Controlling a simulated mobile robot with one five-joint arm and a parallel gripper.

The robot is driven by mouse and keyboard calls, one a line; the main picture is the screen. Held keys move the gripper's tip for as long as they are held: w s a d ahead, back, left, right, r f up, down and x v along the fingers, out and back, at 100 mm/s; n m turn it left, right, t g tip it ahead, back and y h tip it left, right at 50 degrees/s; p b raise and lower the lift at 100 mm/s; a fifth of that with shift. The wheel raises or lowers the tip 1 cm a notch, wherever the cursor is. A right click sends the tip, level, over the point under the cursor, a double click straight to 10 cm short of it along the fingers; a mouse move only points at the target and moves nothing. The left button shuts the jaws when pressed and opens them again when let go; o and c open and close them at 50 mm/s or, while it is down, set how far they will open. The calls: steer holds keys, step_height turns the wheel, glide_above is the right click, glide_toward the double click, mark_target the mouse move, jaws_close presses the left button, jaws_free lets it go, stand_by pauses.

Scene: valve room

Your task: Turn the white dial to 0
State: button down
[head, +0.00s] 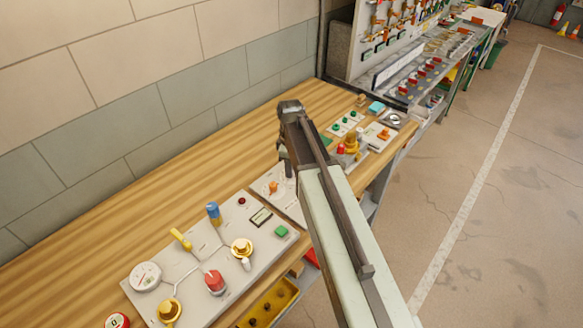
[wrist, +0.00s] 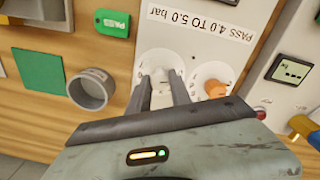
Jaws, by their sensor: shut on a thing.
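The white dial (wrist: 158,66) sits on a pale panel (wrist: 196,48) in the wrist view, next to an orange dial (wrist: 214,88). My gripper (wrist: 160,82) has its two fingers on either side of the white dial's knob and is shut on it. The marks around the dial are too small to read, and the fingers cover part of it. In the head view my gripper (head: 286,160) points down at the panel, beside the orange dial (head: 273,187). The white dial is hidden there behind the gripper and arm.
A larger panel (head: 190,262) with valves, a blue knob and a green button stands at the front left. In the wrist view a grey cup (wrist: 90,90), a green square (wrist: 38,74) and a green PASS tag (wrist: 112,23) lie left of the dial panel.

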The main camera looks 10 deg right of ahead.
steer(key=shift+w+d, duration=0.1)
steer(key=shift+d, duration=0.05)
steer(key=c, duration=1.2)
jaws_free()
steer(key=shift+o, duration=0.2)
step_height(320, 180, up, 8)
steer(key=p, duration=0.8)
steer(key=shift+f, duration=0.1)
steer(key=shift+f, duration=0.1)
